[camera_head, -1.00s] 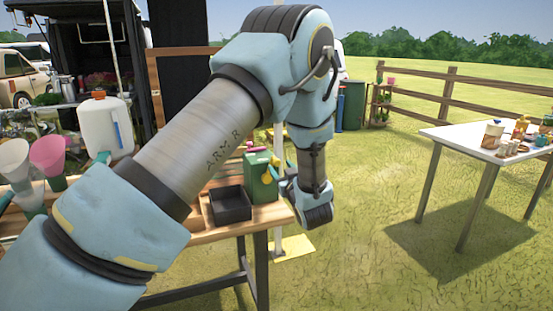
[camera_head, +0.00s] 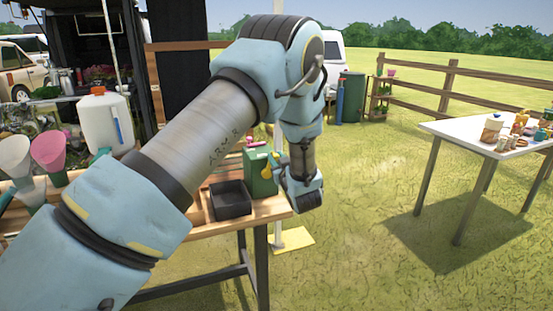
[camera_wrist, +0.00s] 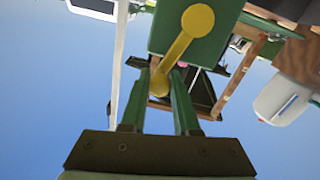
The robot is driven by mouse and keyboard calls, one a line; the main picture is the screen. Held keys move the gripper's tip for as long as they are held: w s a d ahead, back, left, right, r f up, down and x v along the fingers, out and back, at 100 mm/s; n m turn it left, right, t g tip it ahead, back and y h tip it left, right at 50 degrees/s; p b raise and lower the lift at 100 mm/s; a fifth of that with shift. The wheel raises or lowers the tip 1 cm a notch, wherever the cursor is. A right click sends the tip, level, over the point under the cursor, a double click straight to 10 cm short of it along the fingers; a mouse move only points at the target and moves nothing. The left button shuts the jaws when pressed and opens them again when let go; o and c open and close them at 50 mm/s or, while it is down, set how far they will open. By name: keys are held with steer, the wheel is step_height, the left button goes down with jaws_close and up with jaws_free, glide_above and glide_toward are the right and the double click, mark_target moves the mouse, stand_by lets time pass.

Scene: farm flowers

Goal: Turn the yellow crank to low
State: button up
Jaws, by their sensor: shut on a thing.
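The yellow crank (camera_wrist: 184,48) is a flat lever on the face of a green box (camera_wrist: 225,20), which also shows in the head view (camera_head: 257,185). In the wrist view one round end lies against the box and the arm slants down-left to the other end. My gripper (camera_wrist: 160,80) has its green fingers on either side of that outer end and is shut on it. In the head view a little of the yellow crank (camera_head: 267,171) shows between the box and my wrist. I cannot make out any setting marks.
A black tray (camera_head: 230,202) sits beside the green box on the wooden workbench (camera_head: 190,228). A white jug (camera_head: 104,125) stands at the left. A white table (camera_head: 470,134) with small items is at the right, with open grass between.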

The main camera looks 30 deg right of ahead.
jaws_close()
stand_by(0.9)
